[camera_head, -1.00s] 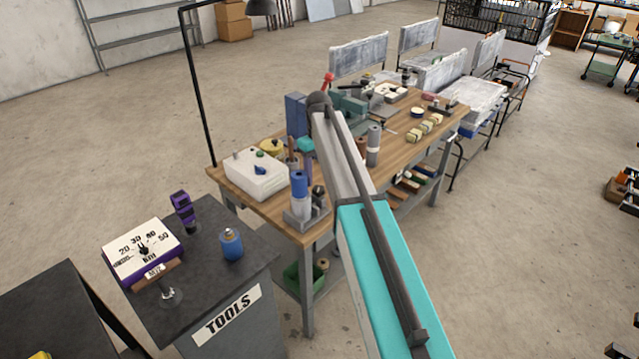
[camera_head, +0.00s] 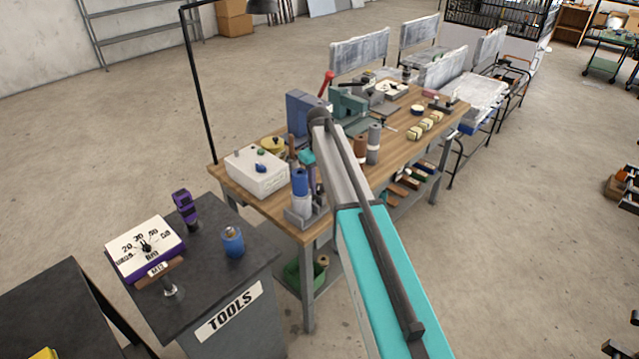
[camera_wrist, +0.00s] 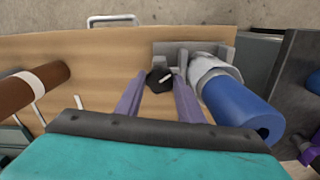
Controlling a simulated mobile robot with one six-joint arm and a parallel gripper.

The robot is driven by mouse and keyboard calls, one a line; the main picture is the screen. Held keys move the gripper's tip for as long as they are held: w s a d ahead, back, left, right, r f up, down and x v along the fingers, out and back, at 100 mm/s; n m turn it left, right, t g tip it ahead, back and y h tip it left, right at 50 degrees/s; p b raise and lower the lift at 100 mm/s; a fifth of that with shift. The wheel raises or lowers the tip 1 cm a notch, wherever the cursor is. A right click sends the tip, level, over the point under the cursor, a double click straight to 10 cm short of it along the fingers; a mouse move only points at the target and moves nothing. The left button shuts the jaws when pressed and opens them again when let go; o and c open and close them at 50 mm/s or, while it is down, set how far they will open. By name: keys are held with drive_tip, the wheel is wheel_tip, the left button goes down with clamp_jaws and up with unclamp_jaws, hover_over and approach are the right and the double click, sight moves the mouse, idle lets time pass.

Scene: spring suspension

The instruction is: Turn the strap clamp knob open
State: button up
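A black knob (camera_wrist: 158,80) with a pale mark shows in the wrist view. It sits beside a grey clamp fixture (camera_wrist: 166,49) that holds a blue and grey cylinder. The fixture (camera_head: 302,220) stands at the near corner of the wooden bench in the head view, with the blue cylinder (camera_head: 300,182) upright in it. My gripper (camera_wrist: 157,82) has two purple fingers spread apart, one on each side of the knob as seen from the wrist. A gap shows between the fingers and the knob. In the head view my arm partly hides the gripper, and the knob cannot be made out.
The wooden bench (camera_head: 400,155) carries a white box (camera_head: 257,172) left of the fixture and brown and grey cylinders (camera_head: 373,145) to the right. A dark tool cabinet (camera_head: 205,275) stands at the front left. In the wrist view, a brown cylinder (camera_wrist: 35,88) lies left of my fingers.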

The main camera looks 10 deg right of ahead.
drive_tip(key=c, duration=0.5)
drive_tip(key=shift+n, duration=0.4)
drive_tip(key=n+b, duration=0.1)
drive_tip(key=n, duration=0.4)
drive_tip(key=n+b, duration=0.1)
drive_tip(key=n, duration=0.4)
drive_tip(key=shift+a, duration=0.1)
drive_tip(key=o, duration=1.1)
drive_tip(key=shift+c, duration=0.2)
